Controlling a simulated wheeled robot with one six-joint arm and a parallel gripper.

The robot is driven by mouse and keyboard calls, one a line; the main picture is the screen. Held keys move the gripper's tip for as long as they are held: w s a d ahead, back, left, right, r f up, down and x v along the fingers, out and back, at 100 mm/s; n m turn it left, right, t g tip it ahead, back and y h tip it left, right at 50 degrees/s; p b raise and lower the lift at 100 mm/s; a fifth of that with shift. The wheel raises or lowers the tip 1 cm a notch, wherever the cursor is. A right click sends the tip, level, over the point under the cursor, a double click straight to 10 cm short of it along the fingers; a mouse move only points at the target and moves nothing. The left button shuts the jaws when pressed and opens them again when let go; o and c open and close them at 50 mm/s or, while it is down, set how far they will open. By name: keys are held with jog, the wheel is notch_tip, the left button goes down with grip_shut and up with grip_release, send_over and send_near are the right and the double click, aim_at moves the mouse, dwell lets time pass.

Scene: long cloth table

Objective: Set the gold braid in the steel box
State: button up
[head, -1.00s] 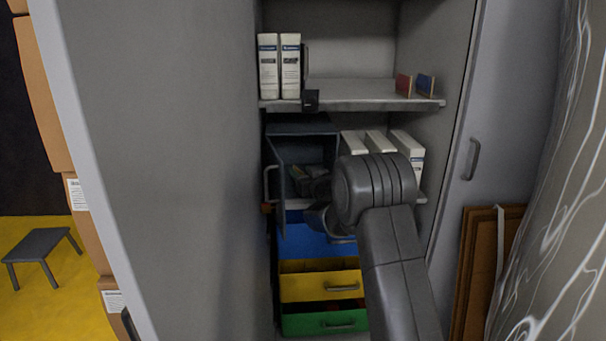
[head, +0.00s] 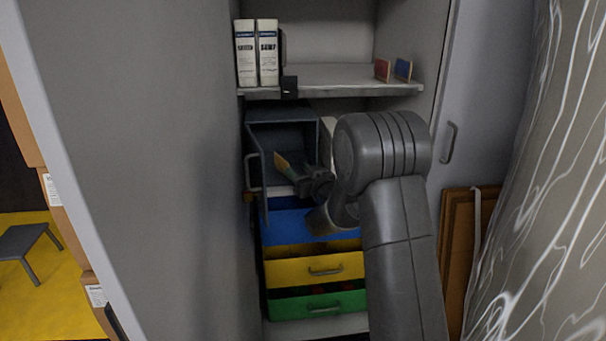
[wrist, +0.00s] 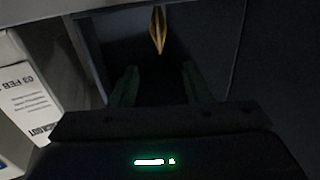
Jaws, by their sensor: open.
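The steel box (head: 282,114) is a dark grey box on the cabinet's middle shelf, its door (head: 257,185) swung open at the left. In the wrist view, a slim gold piece, apparently the gold braid (wrist: 158,30), shows beyond my fingertips against the dark interior, apart from both fingers. In the head view, a gold-coloured patch shows at the box mouth beside my fingers; I cannot tell whether it is the braid. My gripper (head: 290,169) is at the box mouth, its fingers spread in the wrist view (wrist: 157,72). What the braid rests on is too dark to tell.
White binders (wrist: 30,95) stand right of the box, mostly behind my arm in the head view. Blue (head: 290,227), yellow (head: 312,270) and green (head: 318,304) drawers lie below. The upper shelf (head: 340,80) is close above. The cabinet door (head: 140,170) stands at left.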

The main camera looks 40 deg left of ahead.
jog(key=shift+v, duration=0.95)
jog(key=shift+c, duration=0.2)
dwell(0.4)
